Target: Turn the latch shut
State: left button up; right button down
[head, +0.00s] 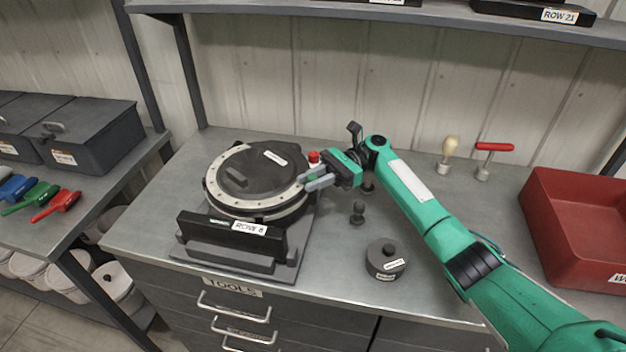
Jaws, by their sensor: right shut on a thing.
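The seed meter (246,209) is a round black housing with a pale ring, on a grey stand on the workbench. Its dark lid (257,166) lies flat on top. My right gripper (310,181) is at the right rim of the meter, its grey fingers pointing left. It is shut on a small part there, seemingly the latch, which the fingers mostly hide. A red knob (314,157) shows just behind the fingers; I cannot tell whether it belongs to the latch. My left gripper is out of view.
A red bin (570,225) is at the right. Two handled tools (491,155) (448,150) stand at the back.

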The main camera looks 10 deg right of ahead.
jog(key=c, duration=1.3)
grip_release()
jog(key=shift+a, duration=0.1)
jog(key=shift+w+d, duration=0.15)
jog(key=shift+d, duration=0.2)
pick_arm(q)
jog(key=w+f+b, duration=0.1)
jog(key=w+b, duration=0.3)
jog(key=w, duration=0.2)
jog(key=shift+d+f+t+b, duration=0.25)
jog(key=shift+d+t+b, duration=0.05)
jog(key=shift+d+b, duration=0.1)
pick_arm(e)
jog(key=v, duration=1.3)
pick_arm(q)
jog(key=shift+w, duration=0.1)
